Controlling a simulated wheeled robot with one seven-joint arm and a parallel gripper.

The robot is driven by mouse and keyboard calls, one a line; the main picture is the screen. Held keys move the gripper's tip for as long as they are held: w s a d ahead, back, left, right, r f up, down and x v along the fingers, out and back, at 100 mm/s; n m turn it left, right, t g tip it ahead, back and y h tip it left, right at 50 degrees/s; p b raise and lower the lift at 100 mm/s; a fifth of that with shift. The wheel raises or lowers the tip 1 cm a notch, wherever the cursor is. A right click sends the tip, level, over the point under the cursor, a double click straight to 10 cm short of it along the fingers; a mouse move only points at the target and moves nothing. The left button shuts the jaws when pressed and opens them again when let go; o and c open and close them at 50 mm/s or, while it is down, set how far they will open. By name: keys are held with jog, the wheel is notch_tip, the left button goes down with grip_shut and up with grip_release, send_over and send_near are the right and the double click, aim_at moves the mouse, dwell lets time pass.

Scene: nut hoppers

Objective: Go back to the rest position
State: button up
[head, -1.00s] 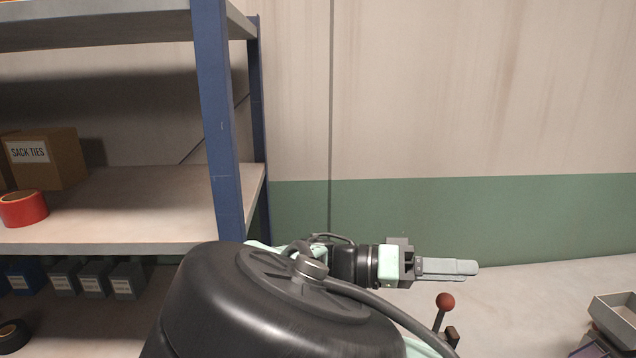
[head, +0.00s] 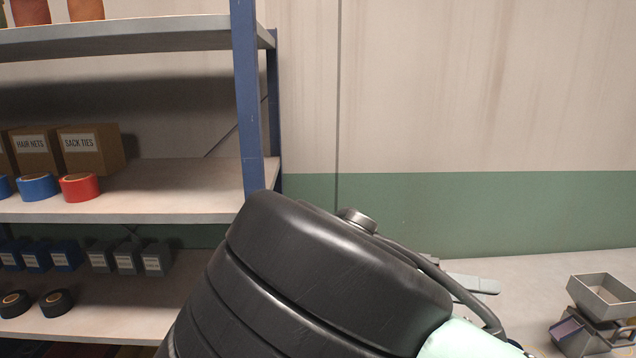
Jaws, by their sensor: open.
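My gripper (head: 474,285) is mostly hidden behind my own black arm link. My arm fills the lower middle of the view.
A blue-posted shelf rack (head: 248,100) stands at left with boxes, tape rolls and small bins. A grey metal hopper (head: 604,296) stands at the lower right, clear of my fingers. The wall (head: 450,90) behind is bare.

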jog(key=s+f+n+y, duration=0.7)
jog(key=f+n+y, duration=0.2)
jog(key=s+a+r+n+t+y, duration=0.5)
jog(key=s+a+n+y, duration=0.3)
jog(key=s+n+y, duration=0.1)
jog(key=shift+s+r, duration=0.3)
jog(key=shift+s, duration=0.15)
dwell(1.2)
